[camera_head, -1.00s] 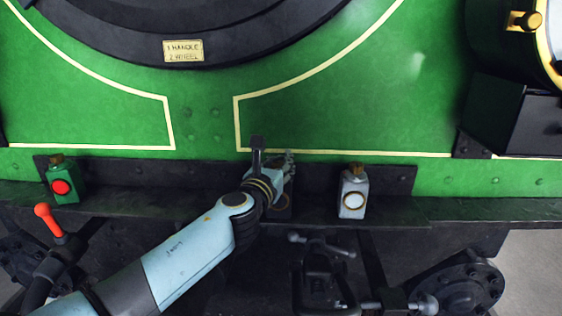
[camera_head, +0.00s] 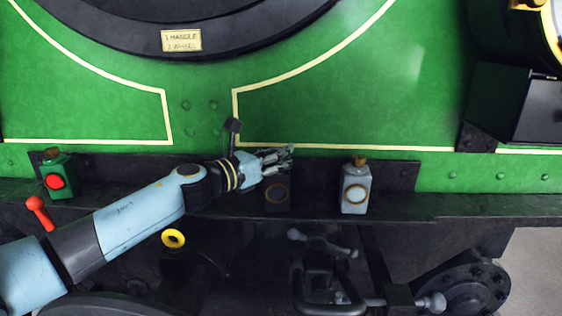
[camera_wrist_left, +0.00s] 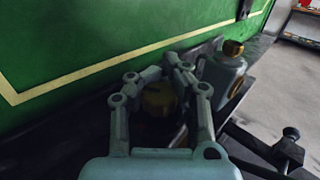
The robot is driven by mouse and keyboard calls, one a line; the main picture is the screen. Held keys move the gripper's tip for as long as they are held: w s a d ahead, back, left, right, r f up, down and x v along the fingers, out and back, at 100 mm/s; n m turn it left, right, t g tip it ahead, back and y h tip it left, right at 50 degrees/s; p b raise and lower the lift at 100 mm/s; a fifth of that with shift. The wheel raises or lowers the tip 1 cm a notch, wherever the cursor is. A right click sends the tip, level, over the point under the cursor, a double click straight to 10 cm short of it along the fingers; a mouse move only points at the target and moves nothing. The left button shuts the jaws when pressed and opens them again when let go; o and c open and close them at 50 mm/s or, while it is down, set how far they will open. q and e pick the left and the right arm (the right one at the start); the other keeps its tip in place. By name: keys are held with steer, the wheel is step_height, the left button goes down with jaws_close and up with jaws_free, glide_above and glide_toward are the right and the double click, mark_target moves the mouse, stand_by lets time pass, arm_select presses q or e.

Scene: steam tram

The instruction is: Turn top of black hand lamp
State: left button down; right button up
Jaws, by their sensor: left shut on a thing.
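The black hand lamp (camera_head: 277,196) stands on the dark ledge of the green tram, between the green lamp and the white one. Its round front ring shows, and its top is hidden by my gripper in the head view. My left gripper (camera_head: 282,158) comes in from the left, level with the lamp's top. In the left wrist view my left gripper (camera_wrist_left: 157,82) has its fingers around the brass top (camera_wrist_left: 159,99) of the lamp and is shut on it. The lamp's body is dark and hard to make out there. My right gripper is not in view.
A green lamp with a red lens (camera_head: 57,176) stands at left on the ledge. A white lamp (camera_head: 355,189) stands close to the right of the black one. A red-handled lever (camera_head: 40,211) and coupling gear (camera_head: 325,275) sit below the ledge.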

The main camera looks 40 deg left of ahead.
arm_select(q)
steer(key=shift+f+m+h, duration=0.1)
steer(key=shift+m+h, duration=0.2)
steer(key=shift+h, duration=0.2)
steer(key=c, duration=1)
jaws_free()
steer(key=shift+s, duration=0.2)
steer(key=shift+r+v, duration=0.15)
steer(key=shift+v, duration=1.65)
steer(key=shift+r+v, duration=0.15)
steer(key=shift+v, duration=1.7)
